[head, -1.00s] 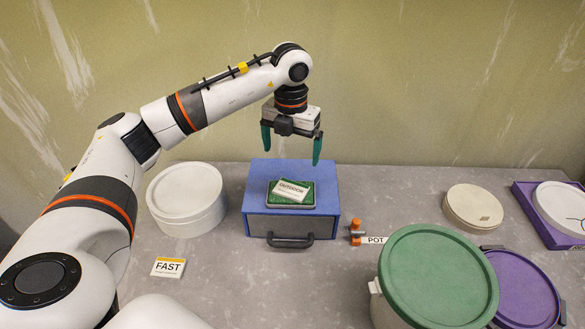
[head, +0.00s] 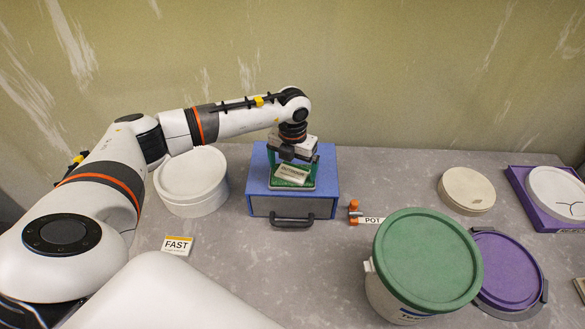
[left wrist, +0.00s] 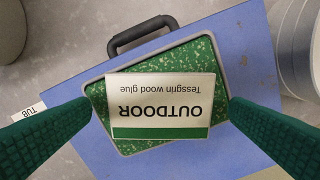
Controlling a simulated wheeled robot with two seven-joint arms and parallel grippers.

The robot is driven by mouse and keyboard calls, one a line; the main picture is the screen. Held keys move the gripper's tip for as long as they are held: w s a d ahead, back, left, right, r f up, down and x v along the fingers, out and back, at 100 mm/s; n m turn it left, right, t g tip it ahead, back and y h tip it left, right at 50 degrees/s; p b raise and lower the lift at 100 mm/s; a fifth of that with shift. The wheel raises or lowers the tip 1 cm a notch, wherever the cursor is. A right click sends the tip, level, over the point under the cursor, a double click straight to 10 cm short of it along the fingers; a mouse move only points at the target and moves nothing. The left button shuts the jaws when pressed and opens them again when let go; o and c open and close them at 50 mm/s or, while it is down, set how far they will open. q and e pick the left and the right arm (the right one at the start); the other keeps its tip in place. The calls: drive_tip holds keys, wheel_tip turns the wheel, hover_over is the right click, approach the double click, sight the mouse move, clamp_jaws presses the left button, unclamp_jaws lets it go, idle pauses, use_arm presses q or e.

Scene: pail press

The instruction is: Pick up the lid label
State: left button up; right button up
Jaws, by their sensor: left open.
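The lid label (left wrist: 160,100) is a white card with a green band, reading "OUTDOOR Tessgrin wood glue". It lies on a green speckled pad in a tray (left wrist: 200,50) on top of the blue box (head: 325,170). In the head view the label (head: 292,174) is partly hidden by my gripper. My left gripper (head: 292,178) is open and pointing down over the label. My right gripper is not in view.
A white round tub (head: 190,182) stands left of the box, with a FAST card (head: 177,245) in front. At right are a green-lidded pail (head: 428,260), a purple lid (head: 508,270), a cream round lid (head: 466,190) and a purple tray (head: 520,190). The front middle counter is clear.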

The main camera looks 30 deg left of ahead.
use_arm(q)
drive_tip(key=shift+f, duration=0.2)
drive_tip(key=shift+f, duration=0.1)
drive_tip(key=c, duration=1.1)
